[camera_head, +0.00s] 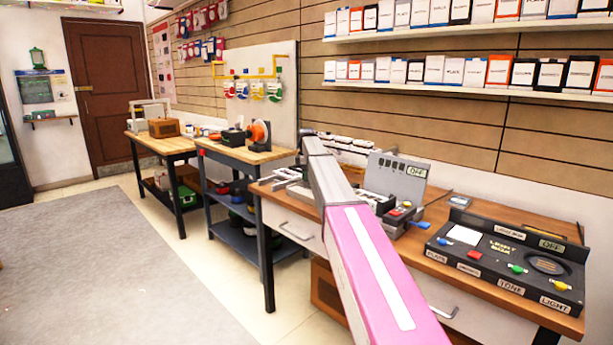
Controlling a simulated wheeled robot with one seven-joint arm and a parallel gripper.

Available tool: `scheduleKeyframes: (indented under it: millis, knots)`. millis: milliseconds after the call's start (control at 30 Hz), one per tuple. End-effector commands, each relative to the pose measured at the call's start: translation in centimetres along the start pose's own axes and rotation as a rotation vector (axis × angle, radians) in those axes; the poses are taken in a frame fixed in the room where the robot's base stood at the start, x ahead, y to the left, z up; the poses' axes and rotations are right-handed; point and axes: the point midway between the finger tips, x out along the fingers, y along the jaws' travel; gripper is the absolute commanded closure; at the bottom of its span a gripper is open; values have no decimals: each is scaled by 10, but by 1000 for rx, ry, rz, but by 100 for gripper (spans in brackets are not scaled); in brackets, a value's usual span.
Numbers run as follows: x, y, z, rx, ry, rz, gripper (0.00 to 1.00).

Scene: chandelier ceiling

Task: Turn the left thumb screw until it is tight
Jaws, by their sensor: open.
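No left thumb screw can be picked out in the head view; it is too small to tell or hidden. A grey bench device (398,178) with an upright panel and an OFF sign stands on the wooden workbench (437,240). Its front has small red and blue parts. Pale metal parts (288,178) stick out on the left of my arm, at the bench's left end. My pink and grey arm crosses in front of the bench and covers part of this equipment. My gripper cannot be made out beyond the arm.
A black console (507,259) with coloured knobs and labels sits at the bench's right. A smaller bench (243,153) holds an orange-and-black machine (259,135). Shelves of boxes (470,85) hang above. The floor at left, with a grey rug (110,260), is clear.

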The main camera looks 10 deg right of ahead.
Motion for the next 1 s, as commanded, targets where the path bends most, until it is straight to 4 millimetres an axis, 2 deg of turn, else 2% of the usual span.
scheduleKeyframes:
  millis: [133, 167, 200, 300, 667, 1000]
  knots:
    - [0, 0, 0, 0, 0, 0, 46]
    - [0, 0, 0, 0, 0, 0, 53]
    - [0, 0, 0, 0, 0, 0, 66]
    - [0, 0, 0, 0, 0, 0, 96]
    - [0, 0, 0, 35, 0, 0, 96]
    - [0, 0, 0, 253, 0, 0, 96]
